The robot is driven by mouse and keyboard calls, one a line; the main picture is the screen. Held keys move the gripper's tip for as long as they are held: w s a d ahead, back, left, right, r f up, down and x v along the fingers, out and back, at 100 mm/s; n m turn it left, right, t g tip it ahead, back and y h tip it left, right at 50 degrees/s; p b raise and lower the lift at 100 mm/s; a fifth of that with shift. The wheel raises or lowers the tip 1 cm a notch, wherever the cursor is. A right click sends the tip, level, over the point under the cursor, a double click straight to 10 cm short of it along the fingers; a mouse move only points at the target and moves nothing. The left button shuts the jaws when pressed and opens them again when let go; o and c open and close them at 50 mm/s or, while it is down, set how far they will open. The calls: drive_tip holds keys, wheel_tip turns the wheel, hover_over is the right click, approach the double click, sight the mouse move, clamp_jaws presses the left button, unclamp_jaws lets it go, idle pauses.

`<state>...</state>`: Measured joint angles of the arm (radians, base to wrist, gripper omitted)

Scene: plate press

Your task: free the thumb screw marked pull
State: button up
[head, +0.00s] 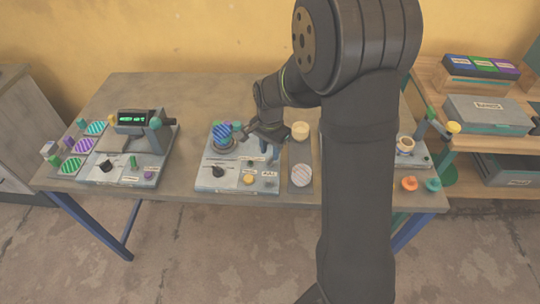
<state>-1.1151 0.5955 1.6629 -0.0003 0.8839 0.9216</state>
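The middle press base (210,182) stands on the table. Several small white labels sit on its front part, and one at the right (268,173) seems to read "PULL", though it is very small. A small grey knob (268,184) lies just in front of that label and may be the thumb screw; I cannot be sure. A yellow knob (248,179) and a black knob (218,171) are to its left. My gripper (250,136) is above the back of this base, beside a blue-and-purple striped round piece (222,132). Its fingers are too small and dark to judge.
A dark tray (301,186) with a cream disc (301,130) and a pale striped disc (301,174) is at right. The left station (130,172) has a green display (133,118). My arm hides part of the right station (410,158). Bare table lies between stations.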

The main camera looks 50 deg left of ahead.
sight(270, 158)
drive_tip(key=shift+f, duration=1.55)
drive_tip(key=shift+c, duration=0.2)
clamp_jaws()
drive_tip(key=shift+n, duration=3.4)
drive_tip(key=shift+o, duration=0.2)
unclamp_jaws()
